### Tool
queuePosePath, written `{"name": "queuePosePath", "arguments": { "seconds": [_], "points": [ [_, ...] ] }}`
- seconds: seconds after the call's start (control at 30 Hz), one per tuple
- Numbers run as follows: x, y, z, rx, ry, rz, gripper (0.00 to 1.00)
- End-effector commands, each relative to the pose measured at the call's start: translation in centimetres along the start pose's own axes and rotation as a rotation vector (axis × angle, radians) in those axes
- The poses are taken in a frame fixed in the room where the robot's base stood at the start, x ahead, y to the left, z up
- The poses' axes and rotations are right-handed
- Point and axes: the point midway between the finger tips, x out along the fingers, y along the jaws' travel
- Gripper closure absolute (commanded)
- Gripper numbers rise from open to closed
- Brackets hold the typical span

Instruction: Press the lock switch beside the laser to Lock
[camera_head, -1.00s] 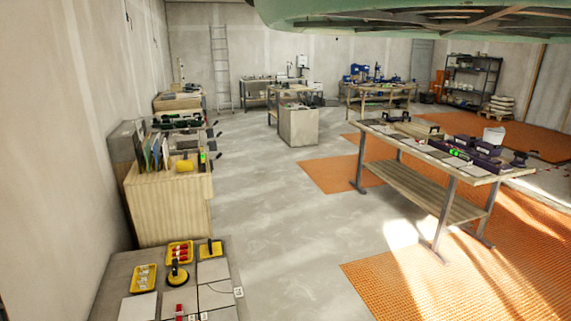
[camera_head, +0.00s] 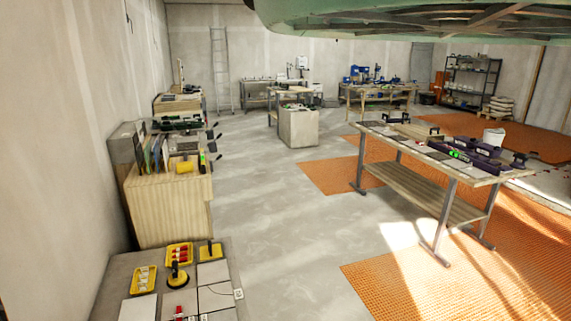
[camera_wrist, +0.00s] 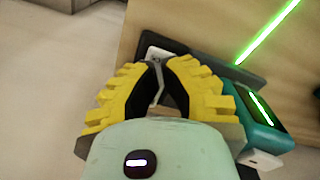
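In the wrist view, the laser (camera_wrist: 262,128) is a teal and dark box with a bright green lit strip on its top, right of my gripper. A green beam line runs from its far side toward the upper right. A dark plate with a pale end (camera_wrist: 154,52) shows just beyond my fingertips. I cannot tell whether this is the lock switch or what position it is in. My gripper (camera_wrist: 158,64) has yellow ribbed fingers with their tips drawn together. A thin grey piece shows between them. Contact with the plate cannot be made out. My gripper does not show in the head view.
In the head view, a long workbench (camera_head: 420,180) with dark cases stands at right. A wooden cabinet (camera_head: 170,215) stands along the left wall, with a grey tile table (camera_head: 115,275) in front. Grey floor (camera_head: 300,230) between them is clear. Orange matting (camera_head: 415,290) lies at right.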

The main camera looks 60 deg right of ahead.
Motion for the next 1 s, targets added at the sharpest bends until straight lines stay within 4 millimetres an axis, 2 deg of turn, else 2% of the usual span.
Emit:
{"name": "queuePosePath", "arguments": {
  "seconds": [0.03,0.63,0.97,1.0],
  "points": [
    [-0.8,0.0,0.0,-0.002,0.0,0.001,1.0],
    [-5.4,0.0,0.0,0.0,0.0,0.0,1.0],
    [-5.6,0.0,0.0,0.001,0.0,0.0,1.0],
    [-5.6,0.0,0.0,0.001,0.0,0.0,0.87]
  ]
}}
